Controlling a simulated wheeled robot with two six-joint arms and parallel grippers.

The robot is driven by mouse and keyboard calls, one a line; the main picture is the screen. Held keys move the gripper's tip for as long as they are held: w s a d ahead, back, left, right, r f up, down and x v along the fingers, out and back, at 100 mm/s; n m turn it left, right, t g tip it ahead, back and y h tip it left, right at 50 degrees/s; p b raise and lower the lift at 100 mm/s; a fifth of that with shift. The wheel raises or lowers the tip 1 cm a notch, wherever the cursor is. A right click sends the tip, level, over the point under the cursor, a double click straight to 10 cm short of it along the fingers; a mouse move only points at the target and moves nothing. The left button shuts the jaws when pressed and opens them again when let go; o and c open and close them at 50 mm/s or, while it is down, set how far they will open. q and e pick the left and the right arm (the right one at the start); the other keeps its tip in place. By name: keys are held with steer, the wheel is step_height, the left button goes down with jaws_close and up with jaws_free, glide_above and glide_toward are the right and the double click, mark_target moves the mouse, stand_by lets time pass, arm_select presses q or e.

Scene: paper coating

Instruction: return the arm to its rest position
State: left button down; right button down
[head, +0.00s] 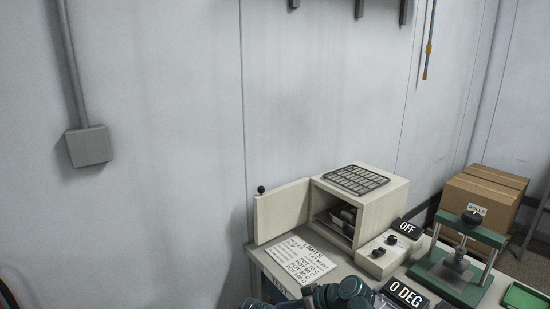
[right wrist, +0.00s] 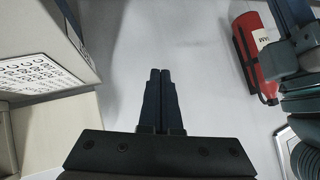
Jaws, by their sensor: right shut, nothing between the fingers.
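My right gripper (right wrist: 160,78) shows in the right wrist view with its two dark fingers pressed together and nothing between them. It points over plain grey floor, clear of the bench side at the left. In the head view, dark teal arm parts of mine show at the bottom edge in front of the bench, but no fingertips can be made out there. My left gripper is not in either view.
A cream oven (head: 381,205) with its door (head: 281,212) swung open stands on the bench, beside a control box (head: 384,257) and a green press (head: 452,272). A printed limits sheet (head: 298,264) lies in front. A red extinguisher (right wrist: 252,58) is at the right wrist view's right.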

steer(key=s+d+f+m+g+h, duration=0.2)
steer(key=s+d+f+m+h, duration=0.25)
steer(key=d, duration=0.25)
steer(key=s+d+f+m+g+h, duration=0.25)
steer(key=s+d+f+h, duration=0.2)
steer(key=d, duration=0.25)
steer(key=s+a+r+n+h, duration=0.1)
steer(key=s+a+n, duration=0.2)
steer(key=a, duration=0.7)
steer(key=shift+s+a+r+h+p, duration=0.15)
steer(key=shift+s+a+h+p, duration=0.25)
steer(key=shift+s, duration=0.65)
steer(key=shift+d+g, duration=0.1)
steer(key=shift+g, duration=0.15)
